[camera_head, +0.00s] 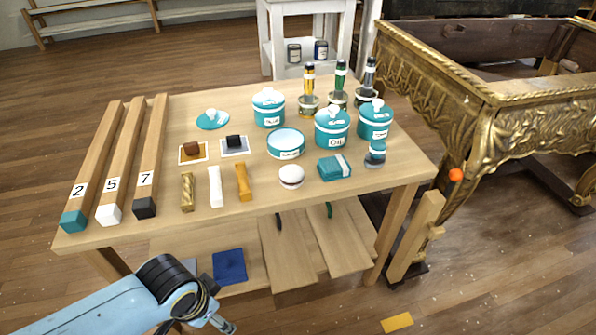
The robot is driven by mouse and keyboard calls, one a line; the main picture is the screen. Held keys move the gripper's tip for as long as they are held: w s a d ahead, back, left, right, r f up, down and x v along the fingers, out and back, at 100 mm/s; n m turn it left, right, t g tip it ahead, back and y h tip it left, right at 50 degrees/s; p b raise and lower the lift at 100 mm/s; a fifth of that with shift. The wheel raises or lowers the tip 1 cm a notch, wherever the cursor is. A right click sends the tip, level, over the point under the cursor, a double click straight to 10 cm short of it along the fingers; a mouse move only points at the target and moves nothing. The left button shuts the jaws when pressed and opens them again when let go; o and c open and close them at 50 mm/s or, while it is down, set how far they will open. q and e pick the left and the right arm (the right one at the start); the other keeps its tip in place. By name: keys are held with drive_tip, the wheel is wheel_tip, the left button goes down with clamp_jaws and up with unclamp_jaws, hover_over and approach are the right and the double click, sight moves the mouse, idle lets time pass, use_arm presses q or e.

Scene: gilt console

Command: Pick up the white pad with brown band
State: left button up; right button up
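The white pad with brown band (291,177) is a small, rounded white piece with a dark brownish band around it. It rests on the wooden table (262,196) near the front edge, right of centre. A teal block with a pale band (334,167) lies just to its right. My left gripper (224,325) is low at the bottom of the view, in front of the table and below its top, well apart from the pad. Only a small part of it shows, so its opening is unclear. My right gripper is not in view.
An orange-brown piece (243,182) and a white piece (215,187) lie left of the pad. A round teal tin (286,144) stands behind it, with lidded teal pots and bottles further back. Long numbered bars (122,160) lie at left. A gilt console (470,110) stands at right.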

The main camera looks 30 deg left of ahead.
use_arm(q)
drive_tip(key=w+r+n+p, duration=0.1)
drive_tip(key=w+r, duration=0.2)
drive_tip(key=r, duration=0.4)
drive_tip(key=w+d+r+n+p, duration=0.1)
drive_tip(key=w+r, duration=0.1)
drive_tip(key=r, duration=0.5)
drive_tip(key=w+r+n+p, duration=0.1)
drive_tip(key=w+r, duration=0.2)
drive_tip(key=r, duration=0.4)
drive_tip(key=n+g+h+p, duration=0.1)
drive_tip(key=n+g, duration=0.1)
drive_tip(key=n, duration=1.5)
approach(292, 171)
drive_tip(key=shift+s, duration=0.15)
drive_tip(key=shift+f+n, duration=0.2)
drive_tip(key=shift+n, duration=0.2)
wheel_tip(292, 171, down, 10)
drive_tip(key=b, duration=0.3)
drive_tip(key=shift+f, duration=0.15)
drive_tip(key=c, duration=1)
drive_tip(key=shift+c, duration=0.2)
